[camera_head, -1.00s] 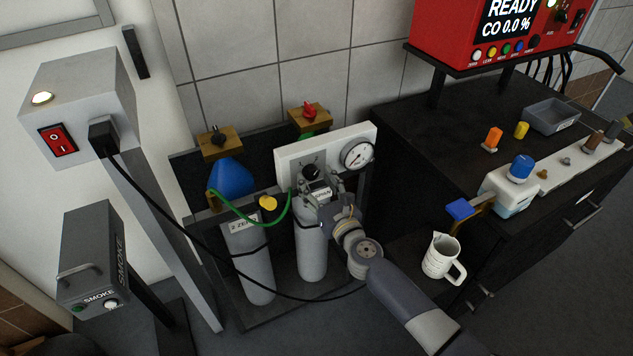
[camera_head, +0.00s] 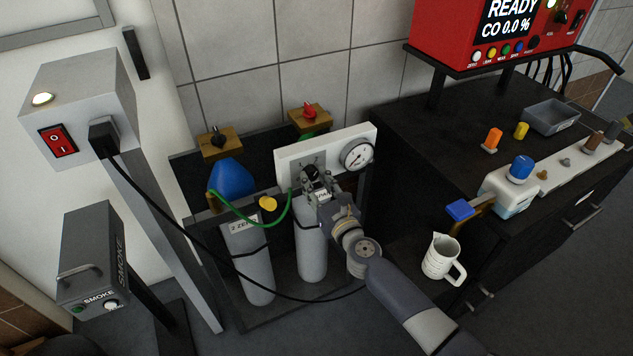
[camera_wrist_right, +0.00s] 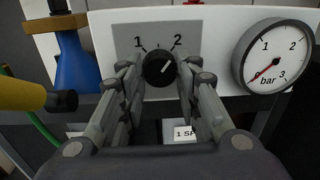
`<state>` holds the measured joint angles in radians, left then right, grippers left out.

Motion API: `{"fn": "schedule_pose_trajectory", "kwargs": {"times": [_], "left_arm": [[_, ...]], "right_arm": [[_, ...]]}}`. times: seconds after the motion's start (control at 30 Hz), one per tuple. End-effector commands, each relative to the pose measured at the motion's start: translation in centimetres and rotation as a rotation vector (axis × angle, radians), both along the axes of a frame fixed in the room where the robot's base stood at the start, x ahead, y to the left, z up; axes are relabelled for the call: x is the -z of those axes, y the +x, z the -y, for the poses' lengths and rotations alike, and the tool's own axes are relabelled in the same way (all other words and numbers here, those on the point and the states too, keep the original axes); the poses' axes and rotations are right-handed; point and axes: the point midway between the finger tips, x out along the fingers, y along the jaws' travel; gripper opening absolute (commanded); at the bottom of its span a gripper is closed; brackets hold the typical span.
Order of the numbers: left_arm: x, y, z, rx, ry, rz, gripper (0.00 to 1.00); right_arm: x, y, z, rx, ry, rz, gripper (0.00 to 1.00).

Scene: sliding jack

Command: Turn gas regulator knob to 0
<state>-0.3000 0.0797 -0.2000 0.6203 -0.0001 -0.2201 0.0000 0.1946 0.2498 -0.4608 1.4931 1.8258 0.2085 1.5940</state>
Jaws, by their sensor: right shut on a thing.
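The regulator knob (camera_wrist_right: 158,68) is round and black on a grey dial plate with the numbers 1 and 2 showing. Its white mark points up and to the right, toward the 2 side. No 0 shows on the dial. The knob also shows in the head view (camera_head: 311,172), on a white panel above the grey cylinders. My right gripper (camera_wrist_right: 158,76) has one finger on each side of the knob and is shut on it. It comes from below in the head view (camera_head: 315,184). My left gripper is not in view.
A pressure gauge (camera_head: 357,155) sits right of the knob; its red needle points lower left. Two grey cylinders (camera_head: 250,265) stand below. A white jug (camera_head: 440,257) is right of my arm.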

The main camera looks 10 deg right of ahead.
Motion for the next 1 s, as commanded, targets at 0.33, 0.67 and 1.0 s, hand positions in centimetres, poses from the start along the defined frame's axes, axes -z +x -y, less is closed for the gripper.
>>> {"fn": "schedule_pose_trajectory", "kwargs": {"times": [0.33, 0.67, 1.0], "left_arm": [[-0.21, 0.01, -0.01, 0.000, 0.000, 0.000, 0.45], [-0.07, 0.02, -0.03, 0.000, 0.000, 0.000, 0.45], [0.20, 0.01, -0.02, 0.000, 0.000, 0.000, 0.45]], "right_arm": [[0.12, -0.02, 0.05, 0.001, -0.243, 0.063, 0.07], [0.16, 0.00, 0.05, 0.000, -0.549, 0.146, 0.07], [0.17, 0.02, 0.09, 0.000, -0.861, 0.230, 0.07]]}}
